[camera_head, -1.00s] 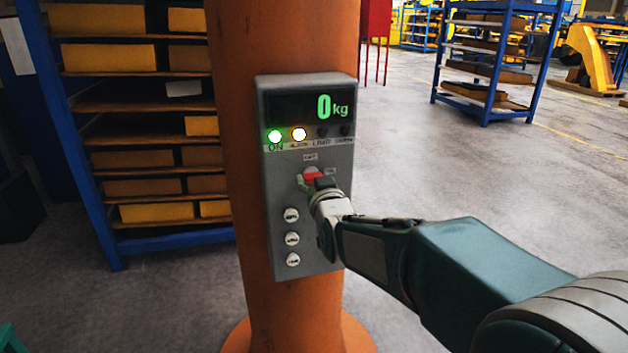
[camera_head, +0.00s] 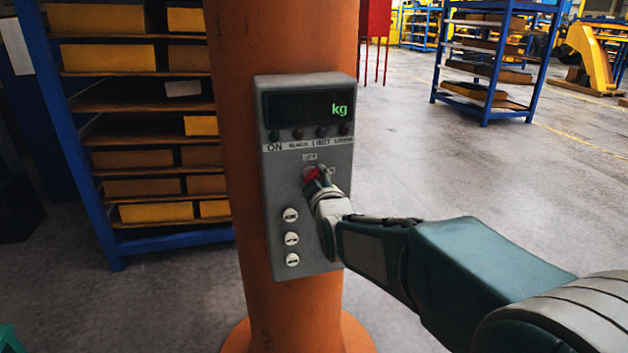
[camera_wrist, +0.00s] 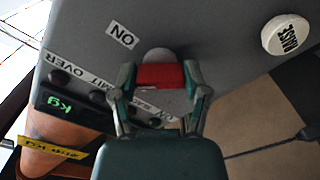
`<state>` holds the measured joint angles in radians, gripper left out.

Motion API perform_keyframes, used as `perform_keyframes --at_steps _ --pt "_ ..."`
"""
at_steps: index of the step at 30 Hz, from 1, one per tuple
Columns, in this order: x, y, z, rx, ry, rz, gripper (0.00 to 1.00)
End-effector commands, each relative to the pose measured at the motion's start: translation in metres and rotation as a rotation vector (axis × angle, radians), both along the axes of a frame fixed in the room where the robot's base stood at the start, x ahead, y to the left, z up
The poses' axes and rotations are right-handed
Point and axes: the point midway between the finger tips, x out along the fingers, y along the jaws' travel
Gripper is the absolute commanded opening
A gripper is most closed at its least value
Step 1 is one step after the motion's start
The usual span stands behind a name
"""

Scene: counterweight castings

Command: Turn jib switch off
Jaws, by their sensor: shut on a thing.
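The grey control box (camera_head: 335,215) is mounted on the orange column (camera_head: 290,40). Its red jib switch (camera_head: 311,174) sits at mid-height under a small label that seems to read OFF. My gripper (camera_head: 318,179) is shut on the switch and partly hides it. In the wrist view my gripper's fingers (camera_wrist: 160,79) press on both ends of the red switch handle (camera_wrist: 160,76), and an ON label (camera_wrist: 123,35) lies beside it. The display (camera_head: 308,107) shows only "kg", with no digit. The lamps under it are all dark.
Several white push buttons (camera_head: 291,239) run down the box's lower left. A blue shelf rack (camera_head: 85,200) with yellow and brown boxes stands close behind at left. Another blue rack (camera_head: 488,70) stands farther off at right, with open floor (camera_head: 450,170) around it.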

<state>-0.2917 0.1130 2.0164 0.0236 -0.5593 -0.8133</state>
Motion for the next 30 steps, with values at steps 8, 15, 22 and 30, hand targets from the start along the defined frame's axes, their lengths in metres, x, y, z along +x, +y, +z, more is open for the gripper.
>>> perform_keyframes --at_steps 8,15,22,30 --pt "-0.0003 0.0016 -0.0001 -0.252 -0.073 0.004 0.12" --pt "-0.0003 0.0018 -0.0006 -0.46 -0.132 0.004 0.12" --pt "-0.0004 0.0019 -0.0011 -0.619 -0.177 0.005 0.12" --pt "-0.0006 0.002 -0.0019 -0.729 -0.206 0.006 0.12"
